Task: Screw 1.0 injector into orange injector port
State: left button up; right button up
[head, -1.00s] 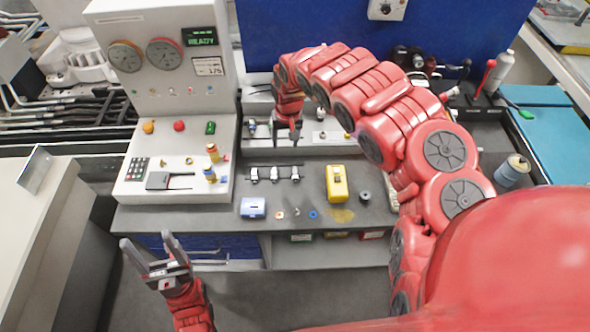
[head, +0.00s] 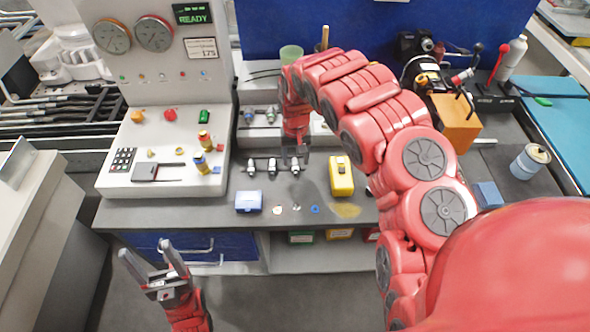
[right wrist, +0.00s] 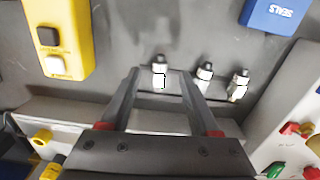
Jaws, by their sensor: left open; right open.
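Several small silver-and-black injectors stand in a row in a dark rack on the grey bench: the left (head: 251,167), middle (head: 272,167) and right (head: 295,166) ones. No 1.0 marking is readable. My right gripper (head: 295,154) is open above the right end of the row. In the right wrist view its open fingers (right wrist: 160,74) straddle one injector (right wrist: 159,72) without visibly closing on it; two more injectors (right wrist: 204,72) lie outside the fingers. My left gripper (head: 153,258) is open and empty, in front of the bench. I cannot identify the orange injector port.
The test machine (head: 120,178) with gauges, keypad and brass fittings (head: 203,140) stands left of the rack. A blue seals box (head: 249,200) and a yellow box (head: 341,177) lie nearer the bench front. My right arm hides part of the back shelf.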

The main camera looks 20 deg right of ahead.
aim_at(296, 168)
jog(key=shift+f+p, duration=0.25)
jog(key=shift+p, duration=0.05)
notch_tip(296, 168, down, 3)
jog(key=shift+w+r+p, duration=0.1)
jog(key=shift+w+p, duration=0.05)
jog(key=shift+p, duration=0.6)
jog(key=shift+d+f, duration=0.1)
jog(key=shift+f, duration=0.65)
grip_shut()
